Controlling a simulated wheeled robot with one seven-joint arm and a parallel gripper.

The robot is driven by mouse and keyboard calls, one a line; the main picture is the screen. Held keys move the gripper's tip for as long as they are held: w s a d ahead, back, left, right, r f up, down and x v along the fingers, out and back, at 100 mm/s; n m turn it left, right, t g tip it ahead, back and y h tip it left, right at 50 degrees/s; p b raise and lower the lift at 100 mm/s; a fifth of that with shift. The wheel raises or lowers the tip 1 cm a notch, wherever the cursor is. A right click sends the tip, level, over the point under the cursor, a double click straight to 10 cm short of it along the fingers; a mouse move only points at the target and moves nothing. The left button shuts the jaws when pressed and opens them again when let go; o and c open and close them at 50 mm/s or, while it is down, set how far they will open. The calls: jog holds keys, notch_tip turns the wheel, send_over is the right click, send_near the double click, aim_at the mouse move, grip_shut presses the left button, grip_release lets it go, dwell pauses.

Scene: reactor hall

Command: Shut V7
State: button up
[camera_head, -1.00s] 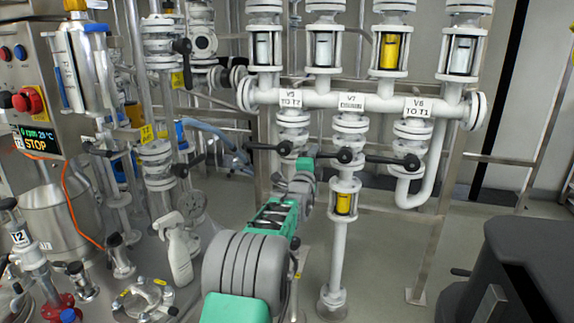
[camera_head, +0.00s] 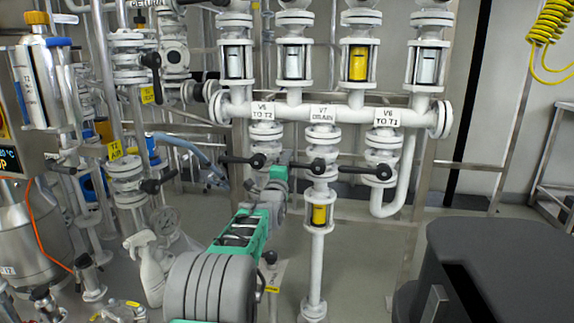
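The V7 valve, tagged "V7 DRAIN" (camera_head: 321,115), is the middle of three valves under the white horizontal manifold. Its black lever (camera_head: 305,165) lies roughly level and points left from its hub, across the vertical pipe. The lever's far end meets the outline of my arm. Below it a sight glass (camera_head: 319,214) shows yellow. My gripper (camera_head: 286,159) is at the far end of my green and grey arm, close to the V7 lever's end. My wrist mostly hides the fingers, so I cannot tell whether they touch or hold the lever.
The left valve's lever (camera_head: 238,159) and the V6 lever (camera_head: 358,170), on the right, also point left, close on either side. A dark grey cabinet (camera_head: 490,245) stands at front right. A spray bottle (camera_head: 150,270) and pipework crowd the left. Floor is open beyond the manifold.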

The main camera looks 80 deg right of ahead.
jog(key=shift+f, duration=0.15)
jog(key=p+v, duration=0.1)
jog(key=v, duration=0.6)
jog(key=shift+a, duration=0.45)
